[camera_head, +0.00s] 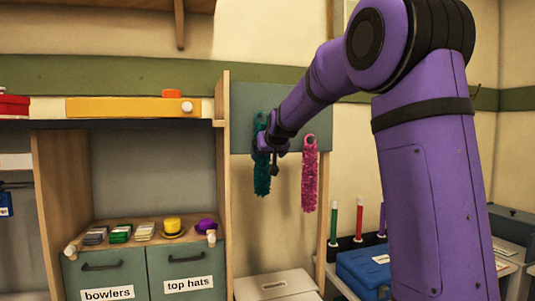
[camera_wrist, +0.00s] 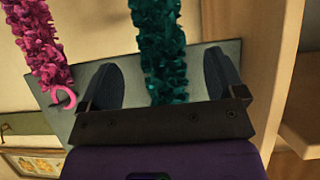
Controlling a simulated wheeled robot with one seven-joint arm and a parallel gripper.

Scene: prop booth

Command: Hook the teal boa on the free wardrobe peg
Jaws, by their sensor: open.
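The teal boa (camera_head: 262,172) hangs straight down in front of the grey-blue board (camera_head: 275,98) on the wardrobe. My gripper (camera_head: 264,143) is at the upper part of the boa. In the wrist view, my gripper (camera_wrist: 160,68) is open, and the teal boa (camera_wrist: 164,30) runs between the two fingers with a gap on each side. The boa's upper end and any peg behind it are hidden by my gripper. A pink boa (camera_head: 309,176) hangs on the board to the right; its pink loop (camera_wrist: 65,101) shows in the wrist view.
A wooden upright (camera_head: 222,190) stands close to the left of the teal boa. Left of it, a shelf holds small hats (camera_head: 172,225) above drawers labelled bowlers and top hats. A pale box (camera_head: 275,285) lies below the boas, and a blue case (camera_head: 362,268) is at lower right.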

